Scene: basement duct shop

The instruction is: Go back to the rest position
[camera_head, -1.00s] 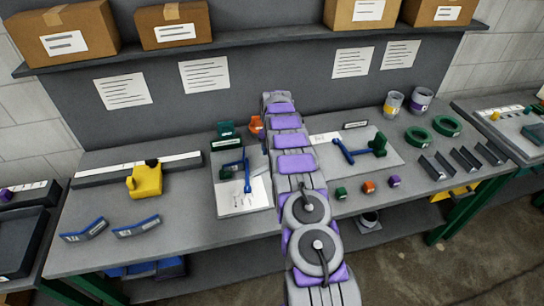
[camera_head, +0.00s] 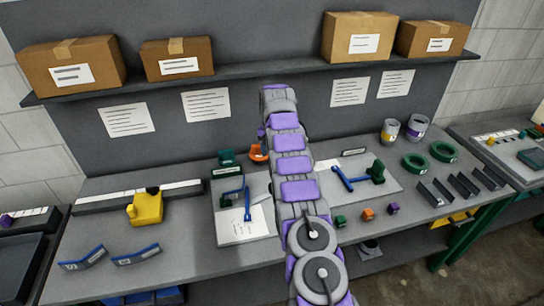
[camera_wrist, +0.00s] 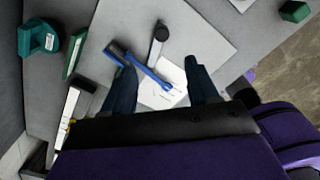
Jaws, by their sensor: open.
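My arm (camera_head: 293,165) rises in the middle of the head view, in front of the workbench. My gripper (camera_wrist: 159,66) shows in the wrist view with its two dark fingers apart and nothing held between them. In that view it is above a pale board (camera_wrist: 190,32) with a blue-handled tool (camera_wrist: 150,72) and a white paper sheet (camera_wrist: 165,92). The tool lies beyond the fingers, partly between them in the picture. In the head view the arm hides the gripper.
On the workbench (camera_head: 190,262) stand a yellow tool (camera_head: 146,209), blue-edged brackets (camera_head: 84,258), green rings (camera_head: 444,152) and small coloured blocks (camera_head: 368,214). A shelf (camera_head: 265,72) with cardboard boxes (camera_head: 358,38) runs behind.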

